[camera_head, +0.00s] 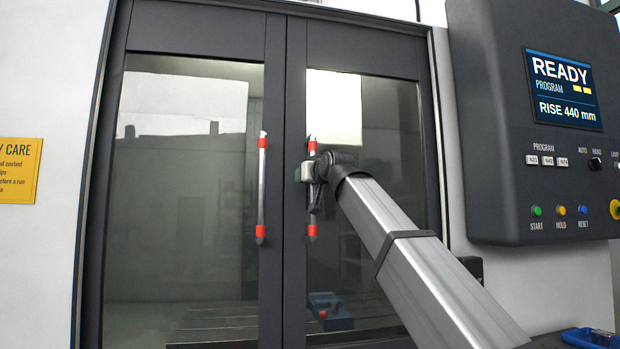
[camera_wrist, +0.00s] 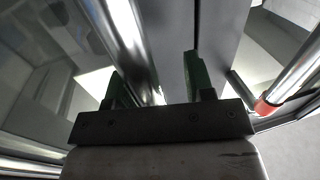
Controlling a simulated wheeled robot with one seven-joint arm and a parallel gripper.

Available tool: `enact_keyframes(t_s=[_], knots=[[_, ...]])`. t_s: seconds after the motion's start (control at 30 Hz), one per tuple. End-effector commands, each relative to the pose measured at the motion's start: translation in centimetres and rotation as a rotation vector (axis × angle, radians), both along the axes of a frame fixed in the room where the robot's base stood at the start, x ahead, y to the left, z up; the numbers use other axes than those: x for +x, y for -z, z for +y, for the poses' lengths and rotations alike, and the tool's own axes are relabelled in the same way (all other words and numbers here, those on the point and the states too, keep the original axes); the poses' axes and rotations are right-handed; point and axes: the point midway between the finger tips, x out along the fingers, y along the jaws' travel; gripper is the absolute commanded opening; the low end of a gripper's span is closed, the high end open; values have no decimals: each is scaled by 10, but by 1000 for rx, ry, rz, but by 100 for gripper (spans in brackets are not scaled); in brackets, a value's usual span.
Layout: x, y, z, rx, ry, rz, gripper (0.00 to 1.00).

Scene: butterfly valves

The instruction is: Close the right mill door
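The right mill door (camera_head: 375,130) is a dark-framed glass panel. It stands beside the left door (camera_head: 190,200), and I see no clear gap between their frames in the head view. The right door's upright handle (camera_head: 312,230) is a metal bar with red collars at both ends. My gripper (camera_head: 308,172) is at the upper part of this handle and hides some of it. In the wrist view, my gripper's green fingers (camera_wrist: 157,85) are apart, and a shiny bar (camera_wrist: 130,35) runs between them. I cannot tell whether either finger touches it.
The left door's handle (camera_head: 262,190) is close by on the left. A control panel (camera_head: 540,120) reading READY juts out at the right. A blue vise-like object (camera_head: 330,312) shows behind the right door's glass. In the wrist view, a bar with a red collar (camera_wrist: 265,106) lies right of my fingers.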

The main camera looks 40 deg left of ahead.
Motion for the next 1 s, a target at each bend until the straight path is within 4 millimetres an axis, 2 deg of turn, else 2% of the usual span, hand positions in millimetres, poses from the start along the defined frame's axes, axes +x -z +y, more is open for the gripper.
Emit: enact_keyframes(t_s=[0.27,0.43,0.9,1.0], knots=[[0,0,-2,0,2,-1,48],[-6,1,-13,0,3,-1,48],[-46,2,-83,0,1,-1,48],[-51,1,-91,0,1,0,48]])
